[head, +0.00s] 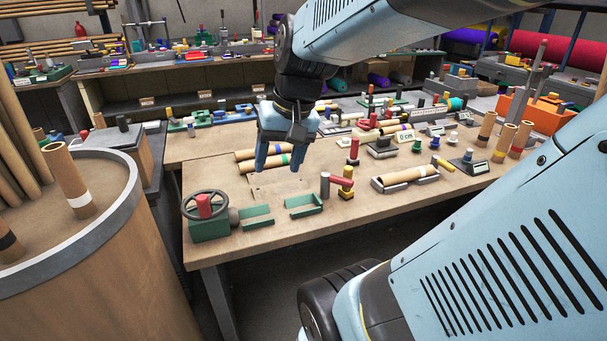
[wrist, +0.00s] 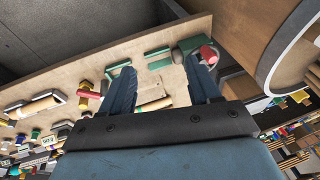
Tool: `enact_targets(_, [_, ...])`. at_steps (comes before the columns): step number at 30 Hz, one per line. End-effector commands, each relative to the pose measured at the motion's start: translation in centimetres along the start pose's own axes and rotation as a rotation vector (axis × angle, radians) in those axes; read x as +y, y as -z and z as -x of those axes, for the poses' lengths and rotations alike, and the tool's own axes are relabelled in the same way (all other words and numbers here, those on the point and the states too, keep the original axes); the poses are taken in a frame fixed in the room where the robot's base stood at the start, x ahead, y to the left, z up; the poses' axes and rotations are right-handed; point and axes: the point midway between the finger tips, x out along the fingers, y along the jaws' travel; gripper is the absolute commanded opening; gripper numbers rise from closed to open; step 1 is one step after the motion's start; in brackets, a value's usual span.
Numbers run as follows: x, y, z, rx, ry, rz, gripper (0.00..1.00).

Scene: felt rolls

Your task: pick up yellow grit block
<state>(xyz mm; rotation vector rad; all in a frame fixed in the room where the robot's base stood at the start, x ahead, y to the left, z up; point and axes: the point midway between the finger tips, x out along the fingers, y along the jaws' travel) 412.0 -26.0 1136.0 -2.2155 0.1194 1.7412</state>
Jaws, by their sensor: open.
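My gripper (head: 279,163) is open and empty, with its two light-blue fingers pointing down above the wooden workbench (head: 225,170). In the wrist view my gripper (wrist: 160,78) shows bench and cardboard tubes between its spread fingers. A small yellow block (head: 346,192) stands on the bench right of the gripper, with a red cylinder (head: 341,182) across it; it also shows left of the fingers in the wrist view (wrist: 84,103). Another yellow piece (head: 445,164) lies farther right. I cannot tell by its surface which yellow piece is the grit block.
A green vice with a handwheel (head: 205,205) and green brackets (head: 303,205) sit at the bench front. Cardboard tubes (head: 260,153) lie behind my gripper. A tray with a roll (head: 405,184) is to the right. A large round drum table (head: 120,240) stands left.

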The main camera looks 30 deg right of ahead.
Motion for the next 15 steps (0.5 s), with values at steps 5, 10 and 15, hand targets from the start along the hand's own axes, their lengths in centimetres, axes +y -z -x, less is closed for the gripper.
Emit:
enact_targets(5, [1.4,1.5,-2.6,-0.158,0.088,-0.249,0.62])
enact_targets(10, [2.9,3.0,-4.7,-0.284,0.195,-0.484,0.62])
enact_targets(15, [4.9,4.9,-6.5,-0.389,0.321,-0.719,0.62])
